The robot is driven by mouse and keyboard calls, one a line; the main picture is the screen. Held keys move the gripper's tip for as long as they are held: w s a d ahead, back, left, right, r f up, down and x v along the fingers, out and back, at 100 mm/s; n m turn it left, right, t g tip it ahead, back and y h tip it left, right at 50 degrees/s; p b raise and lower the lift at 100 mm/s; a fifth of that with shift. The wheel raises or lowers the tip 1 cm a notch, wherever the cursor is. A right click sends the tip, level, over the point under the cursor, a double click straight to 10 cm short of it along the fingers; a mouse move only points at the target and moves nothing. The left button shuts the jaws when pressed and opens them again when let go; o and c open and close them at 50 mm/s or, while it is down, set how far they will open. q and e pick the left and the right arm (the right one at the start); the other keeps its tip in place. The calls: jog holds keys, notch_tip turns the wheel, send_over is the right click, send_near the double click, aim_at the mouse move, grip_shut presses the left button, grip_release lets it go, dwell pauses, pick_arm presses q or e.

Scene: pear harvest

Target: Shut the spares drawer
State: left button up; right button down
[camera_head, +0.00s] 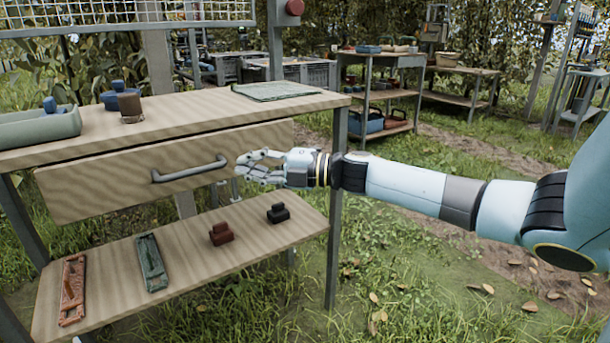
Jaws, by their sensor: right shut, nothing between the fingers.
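The spares drawer (110,183) is a wooden-fronted drawer under the bench top, with a grey bar handle (190,172) on its front. Its front stands somewhat forward of the bench's edge, with a dark gap above it, so it looks partly open. The inside of the drawer is hidden. My right gripper (243,168) is shut and empty, at the right part of the drawer front, just right of the handle. I cannot tell whether its fingertips touch the wood. My left gripper is not in view.
The bench top (200,112) holds a green tray (40,128), a brown cup (130,108), a blue item (112,98) and a green mat (276,91). The lower shelf (190,262) carries several small tools and blocks. A bench leg (334,240) stands below my right forearm. Grass lies open to the right.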

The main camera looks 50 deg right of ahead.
pick_arm(q)
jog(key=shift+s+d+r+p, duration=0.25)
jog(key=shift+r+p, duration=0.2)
jog(key=shift+p, duration=0.2)
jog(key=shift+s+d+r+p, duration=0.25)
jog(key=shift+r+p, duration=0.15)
jog(key=shift+p, duration=0.2)
pick_arm(e)
jog(key=v, duration=1)
